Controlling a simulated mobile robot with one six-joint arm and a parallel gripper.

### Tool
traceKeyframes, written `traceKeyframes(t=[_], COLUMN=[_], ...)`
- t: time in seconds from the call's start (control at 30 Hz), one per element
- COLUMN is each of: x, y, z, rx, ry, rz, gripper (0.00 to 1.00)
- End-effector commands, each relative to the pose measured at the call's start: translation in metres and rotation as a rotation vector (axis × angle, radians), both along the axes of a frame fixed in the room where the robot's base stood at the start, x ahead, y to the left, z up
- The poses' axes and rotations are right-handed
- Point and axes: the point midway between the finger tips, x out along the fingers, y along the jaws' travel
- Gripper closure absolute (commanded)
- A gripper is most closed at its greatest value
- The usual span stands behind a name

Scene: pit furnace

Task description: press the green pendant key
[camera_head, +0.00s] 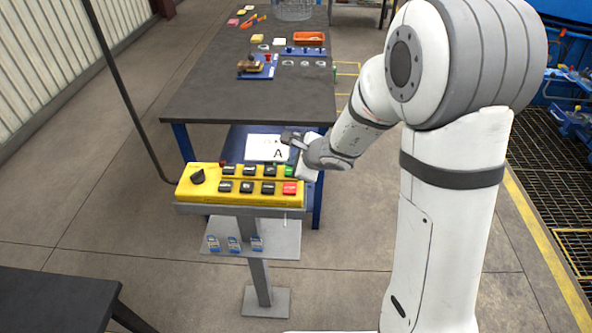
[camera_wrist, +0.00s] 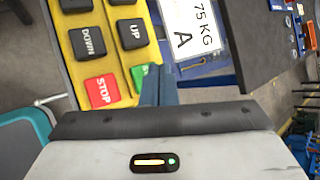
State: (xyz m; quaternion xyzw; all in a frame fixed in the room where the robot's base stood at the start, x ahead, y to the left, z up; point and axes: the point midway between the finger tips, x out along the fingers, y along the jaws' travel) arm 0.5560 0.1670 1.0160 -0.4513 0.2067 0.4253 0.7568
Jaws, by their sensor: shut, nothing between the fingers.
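The yellow pendant box (camera_head: 240,201) sits on a stand, with black keys, a black knob and a red STOP key (camera_head: 290,188). The green key (camera_head: 289,170) is at its upper right. In the wrist view the green key (camera_wrist: 138,76) shows beside the STOP key (camera_wrist: 102,91), below the UP key (camera_wrist: 132,34). My gripper (camera_wrist: 158,72) is shut and empty. Its fingers cover part of the green key in the wrist view. In the head view my gripper's body is just right of the green key. I cannot tell whether the fingertips touch it.
A labelled sheet (camera_head: 268,148) marked A lies behind the pendant. A dark-topped workbench (camera_head: 215,100) with small parts stands beyond. Small blue-labelled items (camera_head: 234,244) sit on the stand's lower shelf (camera_head: 278,234). A dark table (camera_head: 50,300) is at front left.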

Motion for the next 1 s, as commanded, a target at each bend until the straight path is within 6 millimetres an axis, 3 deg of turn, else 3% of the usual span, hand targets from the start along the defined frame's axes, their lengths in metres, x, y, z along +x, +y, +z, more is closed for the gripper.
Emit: traceKeyframes(t=[1.0], x=[0.0002], y=[0.0004], z=[-0.0083], rx=[-0.001], ry=[0.000], rz=[0.001], gripper=[1.00])
